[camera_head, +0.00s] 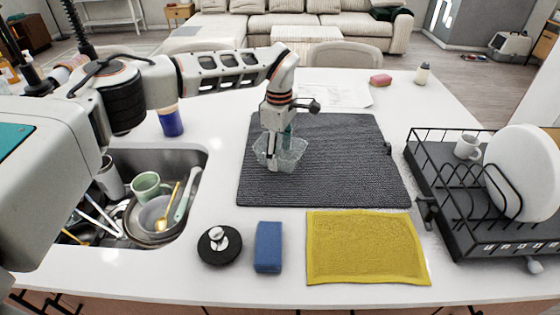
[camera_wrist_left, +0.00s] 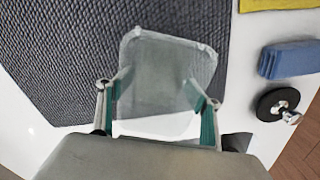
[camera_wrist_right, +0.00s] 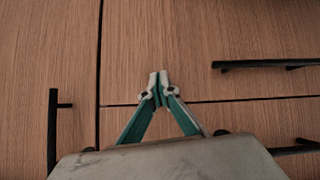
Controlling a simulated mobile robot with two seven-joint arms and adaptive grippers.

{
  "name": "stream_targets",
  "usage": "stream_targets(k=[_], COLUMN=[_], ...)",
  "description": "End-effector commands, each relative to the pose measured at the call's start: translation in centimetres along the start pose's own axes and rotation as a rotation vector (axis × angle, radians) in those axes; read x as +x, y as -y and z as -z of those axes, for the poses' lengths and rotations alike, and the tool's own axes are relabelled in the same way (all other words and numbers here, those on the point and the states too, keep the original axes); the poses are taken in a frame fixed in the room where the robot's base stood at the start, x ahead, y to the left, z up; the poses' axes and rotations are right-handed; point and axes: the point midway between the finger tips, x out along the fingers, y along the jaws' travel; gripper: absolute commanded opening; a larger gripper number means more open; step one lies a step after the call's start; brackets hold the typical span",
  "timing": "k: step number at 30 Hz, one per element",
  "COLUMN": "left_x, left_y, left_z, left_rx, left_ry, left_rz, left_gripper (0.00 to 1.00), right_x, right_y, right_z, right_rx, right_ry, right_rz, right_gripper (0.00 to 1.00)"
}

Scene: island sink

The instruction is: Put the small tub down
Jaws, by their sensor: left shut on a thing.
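The small tub (camera_head: 291,153) is clear, pale and see-through. In the head view it is at the left part of the dark grey drying mat (camera_head: 340,160). My left gripper (camera_head: 278,143) comes down over it and is shut on it. In the left wrist view the tub (camera_wrist_left: 165,70) sits between the two fingers of the left gripper (camera_wrist_left: 156,100), with the mat behind it. I cannot tell whether the tub's base touches the mat. My right gripper (camera_wrist_right: 160,82) is shut and empty in front of wooden cabinet doors, in the right wrist view.
The sink (camera_head: 190,160) with dishes is at the left. A black sink plug (camera_head: 219,246), a blue sponge (camera_head: 268,247) and a yellow cloth (camera_head: 365,248) lie along the front. A dish rack (camera_head: 455,205) with a plate and mug stands right. Much of the mat is bare.

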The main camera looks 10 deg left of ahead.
Motion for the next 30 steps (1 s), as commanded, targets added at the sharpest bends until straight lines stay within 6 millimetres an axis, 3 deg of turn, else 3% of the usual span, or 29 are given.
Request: stream_targets(k=[6, 17, 18, 20, 30], left_x=[3.0, 3.4, 3.5, 3.4, 3.4], left_y=[0.1, 0.0, 0.1, 0.1, 0.1], left_z=[0.0, 0.0, 0.0, 0.0, 0.0], left_rx=[0.000, 0.001, 0.001, 0.001, 0.001], left_ry=[0.001, 0.000, 0.000, 0.000, 0.000], left_rz=[0.002, 0.001, 0.001, 0.001, 0.001], left_gripper=[0.41, 0.41, 0.65, 0.81, 0.81], right_x=[0.0, 0.0, 0.0, 0.0, 0.0], right_y=[-0.3, -0.3, -0.2, -0.2, 0.1], right_z=[-0.1, -0.1, -0.1, -0.1, 0.0], right_rx=[-0.010, -0.007, -0.006, -0.005, 0.004], right_ry=[0.001, 0.000, 0.000, 0.000, -0.001], right_rz=[0.000, -0.001, -0.001, -0.001, 0.000], right_gripper=[0.00, 0.00, 0.00, 0.00, 0.00])
